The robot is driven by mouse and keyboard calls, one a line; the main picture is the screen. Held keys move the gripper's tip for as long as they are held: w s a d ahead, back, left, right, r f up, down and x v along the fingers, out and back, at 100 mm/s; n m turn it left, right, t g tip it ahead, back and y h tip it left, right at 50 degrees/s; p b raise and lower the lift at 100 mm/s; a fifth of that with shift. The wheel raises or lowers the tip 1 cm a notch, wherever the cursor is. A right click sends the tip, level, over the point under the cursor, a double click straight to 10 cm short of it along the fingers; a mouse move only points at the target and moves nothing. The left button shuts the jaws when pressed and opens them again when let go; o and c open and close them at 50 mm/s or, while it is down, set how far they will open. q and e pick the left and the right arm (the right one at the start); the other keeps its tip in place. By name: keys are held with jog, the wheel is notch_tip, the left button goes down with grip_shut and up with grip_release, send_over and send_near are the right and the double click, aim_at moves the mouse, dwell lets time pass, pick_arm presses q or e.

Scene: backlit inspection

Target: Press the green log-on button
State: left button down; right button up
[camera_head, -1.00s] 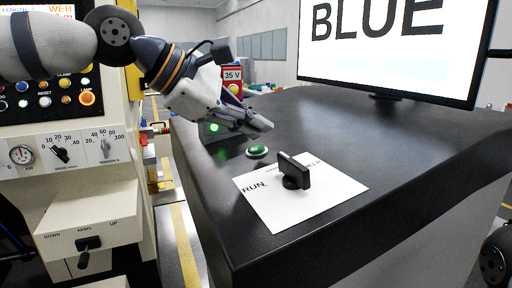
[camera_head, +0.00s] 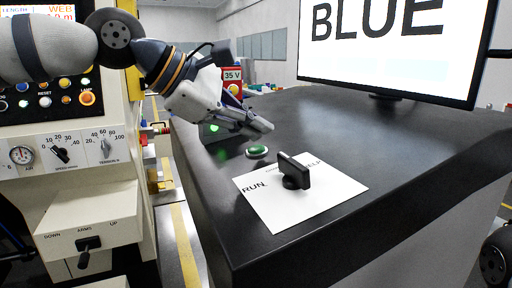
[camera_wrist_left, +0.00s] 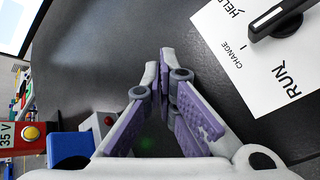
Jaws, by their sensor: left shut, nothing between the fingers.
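My left gripper (camera_head: 269,127) is shut and empty. In the head view its fingertips show just above the button in the picture, with a small gap; I cannot tell their height over it. In the left wrist view the closed fingertips (camera_wrist_left: 166,56) point over bare dark desk, and the green button does not show there. My right gripper is not in view.
A black selector knob (camera_head: 293,171) stands on the white card (camera_head: 270,211) marked RUN, CHANGE and HELP. A monitor (camera_head: 390,50) reading BLUE stands behind. A red box marked 35 V (camera_head: 232,75) is beyond my gripper. A control panel (camera_head: 60,165) is at the left.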

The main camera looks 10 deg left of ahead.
pick_arm(q)
jog(key=shift+f, duration=0.1)
dwell(0.4)
jog(key=shift+f, duration=0.35)
jog(key=shift+w+d+f, duration=0.1)
jog(key=shift+f, duration=0.3)
dwell(0.7)
jog(key=shift+r, duration=0.8)
jog(key=r, duration=0.3)
jog(key=a+r, duration=0.1)
jog(key=r, duration=0.1)
jog(key=shift+s, duration=0.3)
